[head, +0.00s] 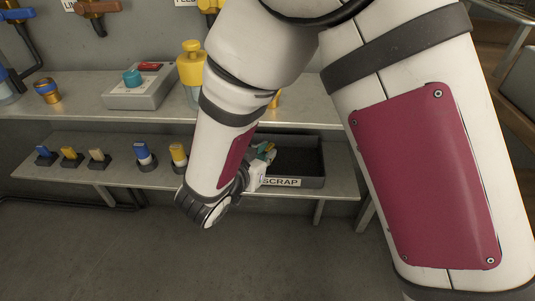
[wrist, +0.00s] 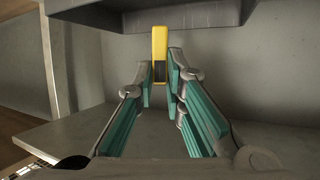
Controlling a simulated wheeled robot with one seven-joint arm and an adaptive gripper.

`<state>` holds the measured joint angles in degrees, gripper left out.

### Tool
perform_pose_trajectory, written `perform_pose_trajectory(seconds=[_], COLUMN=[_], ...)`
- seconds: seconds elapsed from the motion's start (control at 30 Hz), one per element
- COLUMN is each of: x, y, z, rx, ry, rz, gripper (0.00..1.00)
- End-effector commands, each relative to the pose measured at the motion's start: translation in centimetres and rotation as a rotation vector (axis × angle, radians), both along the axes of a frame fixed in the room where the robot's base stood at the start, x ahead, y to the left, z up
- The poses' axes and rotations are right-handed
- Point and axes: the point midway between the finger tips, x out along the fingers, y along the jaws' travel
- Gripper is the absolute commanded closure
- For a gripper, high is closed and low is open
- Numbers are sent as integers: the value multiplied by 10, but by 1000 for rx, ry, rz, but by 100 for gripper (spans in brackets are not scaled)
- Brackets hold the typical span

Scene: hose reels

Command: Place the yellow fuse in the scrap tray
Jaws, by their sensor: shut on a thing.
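The yellow fuse (wrist: 159,45) is held upright between the teal-padded fingertips of my gripper (wrist: 161,75) in the wrist view. Its lower part is dark. In the head view my gripper (head: 264,154) is at the left end of the scrap tray (head: 318,182), and only a small bit of yellow shows at its fingertips. The tray is a dark, shallow box with a white SCRAP label, on the right of the lower shelf. The part of its floor that shows is bare. My arm hides its left end. I cannot tell how high the fuse is above the tray.
On the lower shelf (head: 118,177), left of my arm, stand several small blue, yellow and beige pieces, among them a yellow-topped one (head: 178,153) in a dark holder. The upper shelf (head: 75,108) overhangs and carries a grey button box (head: 140,94) and a yellow bottle-like thing (head: 190,66).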

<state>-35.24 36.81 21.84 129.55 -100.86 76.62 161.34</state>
Motion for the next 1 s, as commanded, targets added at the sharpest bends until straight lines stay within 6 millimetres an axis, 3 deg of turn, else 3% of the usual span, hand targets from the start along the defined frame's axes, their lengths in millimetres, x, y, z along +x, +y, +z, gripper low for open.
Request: perform_pose_trajectory(seconds=[0.27,0.4,0.67,0.87,1.0], x=[60,59,59,59,63], y=[-1,0,0,0,0], z=[-1,-24,-40,-69,-71], rx=[1,-3,-2,-2,0], ry=[-2,3,2,1,-1], rz=[-3,2,1,1,0], gripper=[100,100,100,100,100])
